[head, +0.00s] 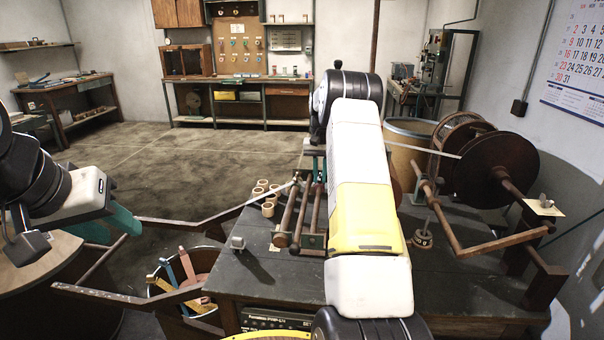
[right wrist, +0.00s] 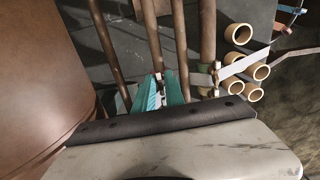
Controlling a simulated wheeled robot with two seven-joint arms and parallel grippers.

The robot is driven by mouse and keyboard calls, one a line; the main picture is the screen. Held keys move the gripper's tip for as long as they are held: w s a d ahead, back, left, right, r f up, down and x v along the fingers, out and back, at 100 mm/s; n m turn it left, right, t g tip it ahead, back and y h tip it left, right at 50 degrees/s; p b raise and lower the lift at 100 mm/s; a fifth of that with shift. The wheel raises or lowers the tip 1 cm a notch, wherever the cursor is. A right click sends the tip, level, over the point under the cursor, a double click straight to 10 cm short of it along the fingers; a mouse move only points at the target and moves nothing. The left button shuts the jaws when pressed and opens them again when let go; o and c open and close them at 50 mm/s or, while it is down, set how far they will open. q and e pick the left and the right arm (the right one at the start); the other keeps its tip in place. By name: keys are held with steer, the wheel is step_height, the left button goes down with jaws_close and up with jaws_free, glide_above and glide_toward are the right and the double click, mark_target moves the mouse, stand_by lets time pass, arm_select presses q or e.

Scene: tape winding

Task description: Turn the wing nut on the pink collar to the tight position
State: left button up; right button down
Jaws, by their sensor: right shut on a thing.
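My right gripper (right wrist: 158,97) has its teal fingers close together around a small part among the brown rods (right wrist: 187,45) in the right wrist view. Most of that part is hidden between the fingers, so I cannot tell whether it is the wing nut. I cannot make out a pink collar in either view. In the head view my right arm hides most of that spot.
A large brown reel (head: 495,170) stands at the right. A bin (head: 205,258) with coloured strips is left of the bench. Open floor (head: 130,160) lies behind.

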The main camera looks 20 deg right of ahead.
steer(key=shift+m, duration=0.4)
steer(key=c, duration=1.8)
jaws_free()
steer(key=shift+o, duration=0.2)
step_height(320, 180, up, 7)
steer(key=shift+f, duration=0.2)
steer(key=shift+r, duration=0.55)
